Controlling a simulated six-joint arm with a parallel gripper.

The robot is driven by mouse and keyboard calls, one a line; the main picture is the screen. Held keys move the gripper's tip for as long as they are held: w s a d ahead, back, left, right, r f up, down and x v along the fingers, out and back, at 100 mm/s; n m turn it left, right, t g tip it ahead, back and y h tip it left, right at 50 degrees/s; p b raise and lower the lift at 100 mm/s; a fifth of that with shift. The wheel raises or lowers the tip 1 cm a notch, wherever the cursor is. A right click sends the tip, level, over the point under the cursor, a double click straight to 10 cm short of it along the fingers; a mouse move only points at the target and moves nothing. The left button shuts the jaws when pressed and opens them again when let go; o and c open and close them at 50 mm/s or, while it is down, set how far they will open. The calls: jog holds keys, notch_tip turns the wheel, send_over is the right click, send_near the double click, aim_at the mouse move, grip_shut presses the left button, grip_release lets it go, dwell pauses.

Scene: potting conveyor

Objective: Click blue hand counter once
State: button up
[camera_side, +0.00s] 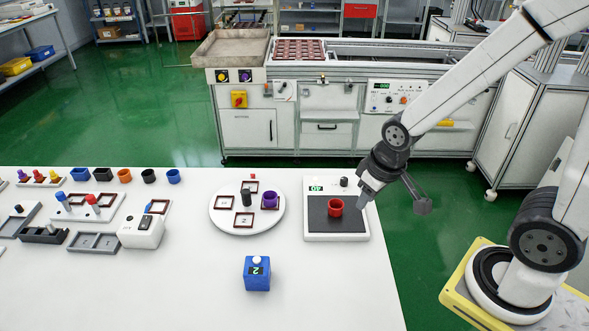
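The blue hand counter (257,282) stands on the white table at the front centre. It has a white button (257,260) on top and a small dark display that seems to read 2. My gripper (365,197) is at the right edge of the scale, up and to the right of the counter and well apart from it.
A white scale (338,237) carries a red pot (335,207), close to the left of my gripper. A white round turntable (222,224) holds square pads, a purple pot and a dark item. Trays and small pots stand at left. The table around the counter is clear.

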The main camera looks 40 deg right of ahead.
grip_shut()
dwell(1.4)
